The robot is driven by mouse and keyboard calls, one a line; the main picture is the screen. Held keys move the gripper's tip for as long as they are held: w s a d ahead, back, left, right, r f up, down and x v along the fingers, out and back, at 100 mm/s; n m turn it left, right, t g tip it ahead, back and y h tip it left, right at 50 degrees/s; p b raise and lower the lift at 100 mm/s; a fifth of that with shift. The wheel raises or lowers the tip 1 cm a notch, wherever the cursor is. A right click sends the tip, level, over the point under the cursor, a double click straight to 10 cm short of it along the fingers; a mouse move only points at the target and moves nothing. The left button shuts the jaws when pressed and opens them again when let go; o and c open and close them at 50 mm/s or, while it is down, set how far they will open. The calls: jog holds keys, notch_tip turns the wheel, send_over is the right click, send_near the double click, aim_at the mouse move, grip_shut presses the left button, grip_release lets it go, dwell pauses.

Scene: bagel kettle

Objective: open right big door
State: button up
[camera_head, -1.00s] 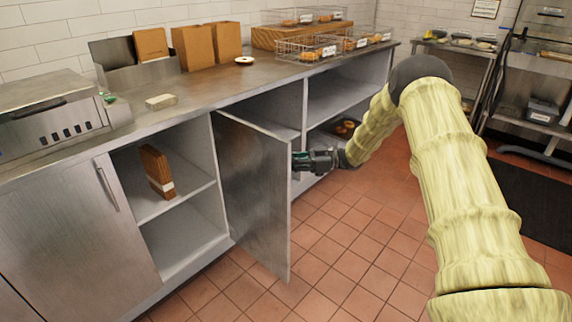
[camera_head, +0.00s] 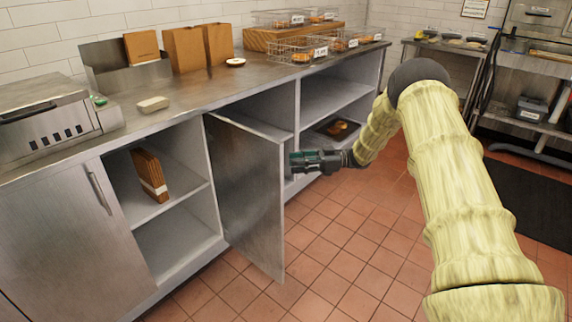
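A big metal door panel (camera_head: 248,195) of the counter cabinet stands swung outward, its left edge at the upright between two compartments. The compartment to its right is partly open to view behind it. My gripper (camera_head: 293,162) is at the door's free right edge, at about its upper half, with its fingers pointing left toward the edge. I cannot tell whether it touches the door or whether the fingers are open.
An open shelf left of the swung door holds a brown stack (camera_head: 149,175). The steel countertop (camera_head: 200,92) carries paper bags (camera_head: 190,48), wire baskets (camera_head: 303,48) and a grill (camera_head: 45,115). A dark tray (camera_head: 335,130) sits in the right compartment. Tiled floor (camera_head: 335,240) in front is clear.

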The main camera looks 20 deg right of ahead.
jog(key=v, duration=0.6)
jog(key=shift+d, duration=0.2)
